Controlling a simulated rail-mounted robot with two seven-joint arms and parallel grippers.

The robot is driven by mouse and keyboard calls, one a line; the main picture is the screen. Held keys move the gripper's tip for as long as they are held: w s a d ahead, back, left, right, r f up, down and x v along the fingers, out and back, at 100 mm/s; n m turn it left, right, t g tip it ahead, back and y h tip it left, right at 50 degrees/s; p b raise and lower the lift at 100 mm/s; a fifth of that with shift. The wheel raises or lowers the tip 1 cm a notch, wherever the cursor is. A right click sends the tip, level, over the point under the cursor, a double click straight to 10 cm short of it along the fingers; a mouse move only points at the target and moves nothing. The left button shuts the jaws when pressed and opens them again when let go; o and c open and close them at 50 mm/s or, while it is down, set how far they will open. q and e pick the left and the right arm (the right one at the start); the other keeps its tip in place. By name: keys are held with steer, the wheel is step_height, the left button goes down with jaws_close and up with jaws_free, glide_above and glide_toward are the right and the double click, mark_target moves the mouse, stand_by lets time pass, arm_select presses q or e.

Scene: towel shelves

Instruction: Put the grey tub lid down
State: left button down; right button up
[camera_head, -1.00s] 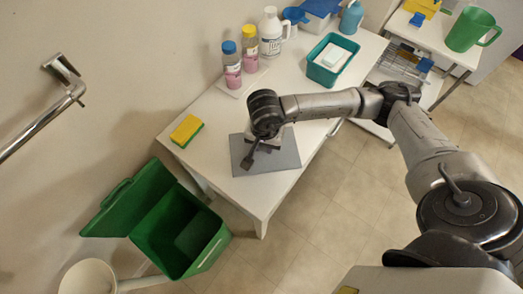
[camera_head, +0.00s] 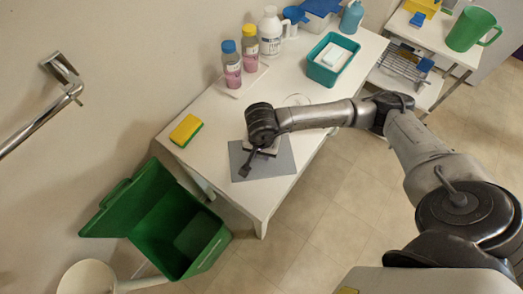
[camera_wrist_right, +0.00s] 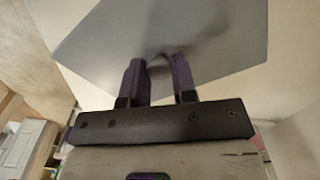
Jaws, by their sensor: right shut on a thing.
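The grey tub lid (camera_head: 266,168) is a flat rectangular plate over the near end of the white table (camera_head: 240,205). My right gripper (camera_wrist_right: 157,66) is above it, shut on its small round knob. The lid looks level. I cannot tell whether it touches the tabletop or hangs just above it. In the right wrist view the lid (camera_wrist_right: 205,35) spreads out beyond the two fingers. In the head view my wrist hides the fingertips and knob. My left gripper is not in view.
A yellow-green sponge (camera_head: 186,130) lies left of the lid. Two capped bottles (camera_head: 231,66), a white jug (camera_head: 271,32) and a teal tub (camera_head: 333,60) stand farther back. An open green bin (camera_head: 185,235) is below the table's left end. Some tabletop around the lid is bare.

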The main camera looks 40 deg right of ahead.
steer(key=o, duration=0.9)
steer(key=shift+r+p, duration=0.3)
step_height(320, 180, up, 12)
steer(key=shift+f+p, duration=0.2)
steer(key=shift+p, duration=0.2)
